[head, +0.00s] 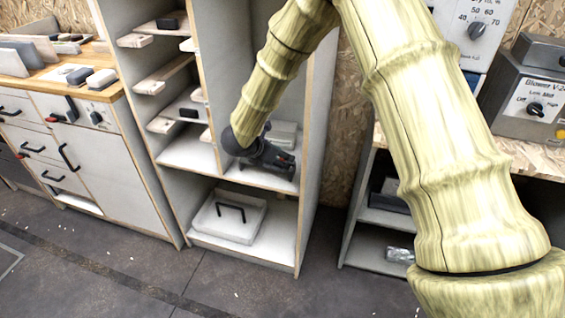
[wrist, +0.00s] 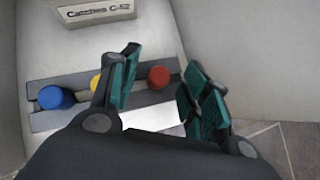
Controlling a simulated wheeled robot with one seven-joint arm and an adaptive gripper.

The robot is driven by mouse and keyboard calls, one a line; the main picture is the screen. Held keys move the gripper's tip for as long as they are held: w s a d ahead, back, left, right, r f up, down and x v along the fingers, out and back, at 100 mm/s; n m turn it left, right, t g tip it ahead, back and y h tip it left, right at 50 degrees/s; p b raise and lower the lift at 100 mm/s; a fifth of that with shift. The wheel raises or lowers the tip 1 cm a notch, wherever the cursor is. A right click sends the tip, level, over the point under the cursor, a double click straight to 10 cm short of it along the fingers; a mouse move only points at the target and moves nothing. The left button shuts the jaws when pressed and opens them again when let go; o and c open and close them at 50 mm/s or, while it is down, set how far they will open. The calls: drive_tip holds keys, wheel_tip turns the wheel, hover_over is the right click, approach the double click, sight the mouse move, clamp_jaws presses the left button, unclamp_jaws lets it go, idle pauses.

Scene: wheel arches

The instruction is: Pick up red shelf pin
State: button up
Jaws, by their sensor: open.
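The red shelf pin (wrist: 159,77) shows in the wrist view as a round red knob at the right end of a dark grey holder (wrist: 70,103). My gripper (wrist: 163,75) is open, with its teal finger pads on either side of the red pin in the picture. The pin lies beyond the fingers, and I cannot tell how far. In the head view my gripper (head: 278,163) reaches into the middle compartment of the white shelf unit (head: 210,148). The pin cannot be made out there.
A blue pin (wrist: 54,97) and a partly hidden yellow pin (wrist: 97,82) share the holder. A box labelled "Catches C-52" (wrist: 97,12) stands behind it. The compartment's side wall (wrist: 240,60) is close on the right. A white bin (head: 229,216) stands in the compartment below.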

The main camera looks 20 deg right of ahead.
drive_tip(key=shift+c, duration=0.3)
drive_tip(key=c, duration=0.8)
drive_tip(key=shift+r, duration=0.1)
drive_tip(key=shift+r, duration=0.25)
drive_tip(key=r, duration=0.3)
drive_tip(key=shift+s+a, duration=0.1)
drive_tip(key=shift+a, duration=0.2)
drive_tip(key=s+a, duration=0.2)
drive_tip(key=a, duration=0.5)
drive_tip(key=s+a+r, duration=0.1)
drive_tip(key=s+a, duration=0.1)
drive_tip(key=a, duration=0.5)
drive_tip(key=shift+s+a+r, duration=0.15)
drive_tip(key=shift+s+a, duration=0.2)
